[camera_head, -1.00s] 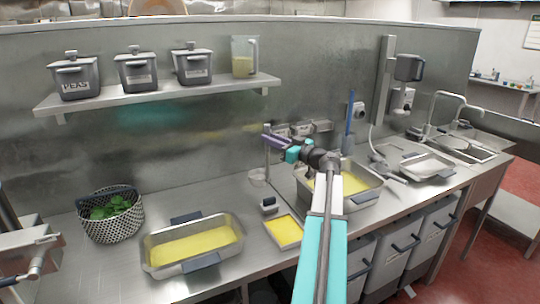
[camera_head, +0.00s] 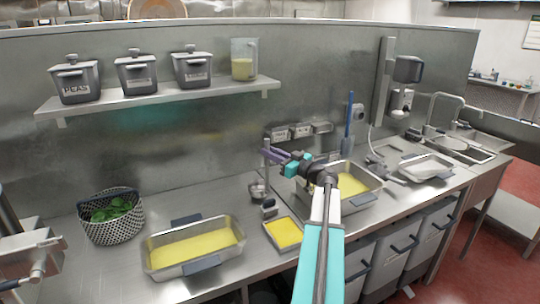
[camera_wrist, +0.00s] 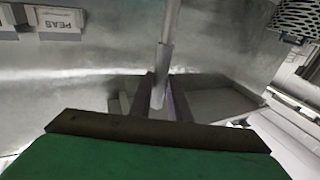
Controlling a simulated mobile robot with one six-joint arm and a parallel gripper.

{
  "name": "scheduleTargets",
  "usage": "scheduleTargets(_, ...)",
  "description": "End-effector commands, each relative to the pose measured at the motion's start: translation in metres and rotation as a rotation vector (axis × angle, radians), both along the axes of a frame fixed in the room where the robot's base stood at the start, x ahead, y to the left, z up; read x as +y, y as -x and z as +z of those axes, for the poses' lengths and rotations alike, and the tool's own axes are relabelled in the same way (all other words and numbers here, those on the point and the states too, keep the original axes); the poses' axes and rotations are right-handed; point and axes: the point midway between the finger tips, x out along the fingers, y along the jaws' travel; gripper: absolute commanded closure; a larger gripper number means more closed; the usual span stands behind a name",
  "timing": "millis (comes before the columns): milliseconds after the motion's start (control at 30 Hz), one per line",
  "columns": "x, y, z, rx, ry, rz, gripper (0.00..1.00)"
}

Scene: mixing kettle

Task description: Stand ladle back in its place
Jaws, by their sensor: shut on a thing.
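My gripper (camera_head: 274,155) is shut on the ladle (camera_head: 258,190), which hangs below it with its bowl low over the counter. I cannot tell whether the bowl touches the counter. In the wrist view the ladle's thin metal handle (camera_wrist: 170,25) runs upright between the two fingers (camera_wrist: 163,95). The bowl is not seen there. A small dark-topped holder (camera_head: 269,208) stands on the counter just right of and in front of the bowl; I cannot tell whether it is the ladle's place.
A small yellow-filled tray (camera_head: 284,233) and a large yellow-filled pan (camera_head: 192,272) stand in front. Another yellow-filled pan (camera_head: 366,203) is to the right, partly behind my arm. A basket of greens (camera_head: 110,237) stands left. The wall shelf (camera_head: 160,97) holds lidded pots and a jug.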

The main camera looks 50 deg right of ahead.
Motion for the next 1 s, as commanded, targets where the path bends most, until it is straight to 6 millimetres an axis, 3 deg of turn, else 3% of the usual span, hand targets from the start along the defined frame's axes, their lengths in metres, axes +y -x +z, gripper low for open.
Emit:
scheduleTargets(200, 0.000, 0.000, -0.011, -0.001, -0.001, 0.000, 1.00)
scheduleTargets(700, 0.000, 0.001, -0.014, -0.001, 0.000, -0.001, 1.00)
scheduleTargets(733, 0.000, 0.001, -0.014, 0.000, 0.000, -0.001, 0.80)
scheduleTargets(800, 0.000, 0.001, -0.013, 0.000, 0.000, -0.001, 0.68)
scheduleTargets(1000, 0.000, 0.001, -0.013, 0.000, 0.000, -0.001, 0.65)
